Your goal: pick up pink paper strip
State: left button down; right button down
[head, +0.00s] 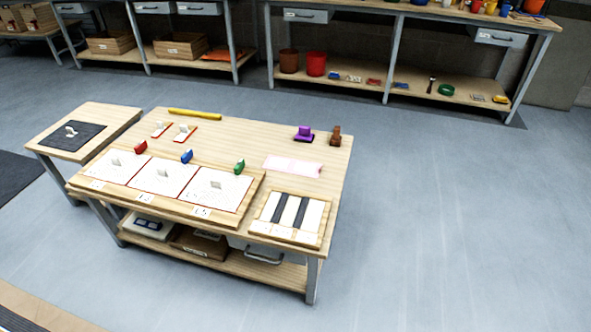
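The pink paper strip (292,166) lies flat on the wooden table (330,150), toward its right side. It sits behind a small framed board (290,217) with two dark stripes. It lies in front of a purple object (303,134) and a brown object (335,136). Nothing covers the strip. Neither of my grippers shows in the head view.
A wooden tray with three white red-edged panels (163,176) fills the table's front left. A yellow bar (194,114) lies at the back edge. A smaller table (115,121) stands left. Floor is clear at right.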

aim_at(292, 164)
jog(key=i+l+u, duration=0.15)
jog(key=u, duration=0.3)
jog(key=i+l+u, duration=0.1)
jog(key=l+u, duration=0.3)
